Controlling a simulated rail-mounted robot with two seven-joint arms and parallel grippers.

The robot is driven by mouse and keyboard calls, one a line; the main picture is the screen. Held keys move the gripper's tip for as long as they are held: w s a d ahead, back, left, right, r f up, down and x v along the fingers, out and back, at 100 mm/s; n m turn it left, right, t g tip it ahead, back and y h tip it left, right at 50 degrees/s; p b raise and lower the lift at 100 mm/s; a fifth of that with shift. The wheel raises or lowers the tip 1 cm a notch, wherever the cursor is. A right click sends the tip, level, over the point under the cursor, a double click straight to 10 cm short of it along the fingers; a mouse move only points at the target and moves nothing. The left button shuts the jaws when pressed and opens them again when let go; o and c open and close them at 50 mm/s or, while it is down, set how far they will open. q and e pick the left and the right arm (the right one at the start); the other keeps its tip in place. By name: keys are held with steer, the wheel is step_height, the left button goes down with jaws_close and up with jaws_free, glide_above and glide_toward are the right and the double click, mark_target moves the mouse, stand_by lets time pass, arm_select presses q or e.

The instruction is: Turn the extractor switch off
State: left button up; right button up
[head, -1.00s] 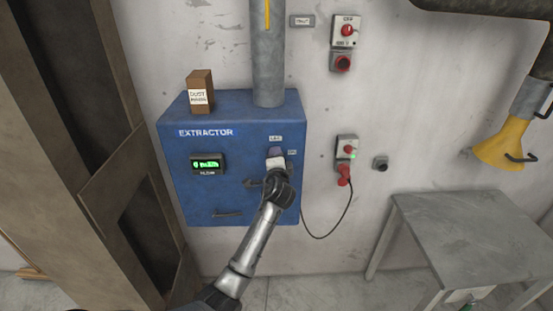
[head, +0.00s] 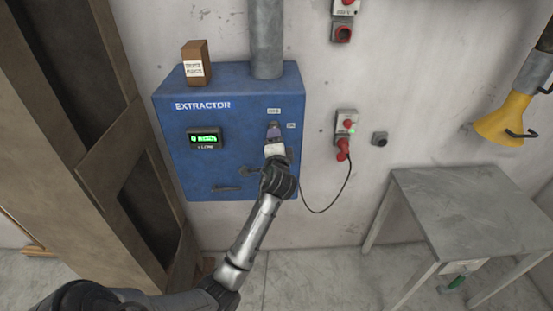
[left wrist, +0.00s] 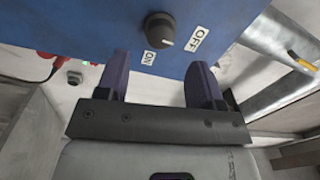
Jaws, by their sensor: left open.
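The blue extractor cabinet (head: 230,165) hangs on the wall, with a lit green display (head: 205,139). Its switch is a dark round knob (left wrist: 160,28), seen in the left wrist view between an ON label (left wrist: 149,57) and an OFF label (left wrist: 197,38). A light mark shows on the knob's lower edge; I cannot tell which label it points to. My left gripper (left wrist: 159,65) is open, its two purple fingers apart and short of the knob in the wrist view. In the head view this gripper (head: 274,134) is in front of the switch and partly hides it. My right gripper is not in view.
A brown box (head: 196,63) and a grey duct (head: 265,40) stand on the cabinet. A wall switch box (head: 346,122) with a red plug and cable is to the right. A grey table (head: 450,205) stands lower right; a brown wooden frame (head: 90,130) is at left.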

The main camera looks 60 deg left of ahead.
arm_select(q)
steer(key=v, duration=0.7)
steer(key=shift+s+d+b, duration=0.2)
steer(key=shift+d+b, duration=0.05)
steer(key=shift+b, duration=0.2)
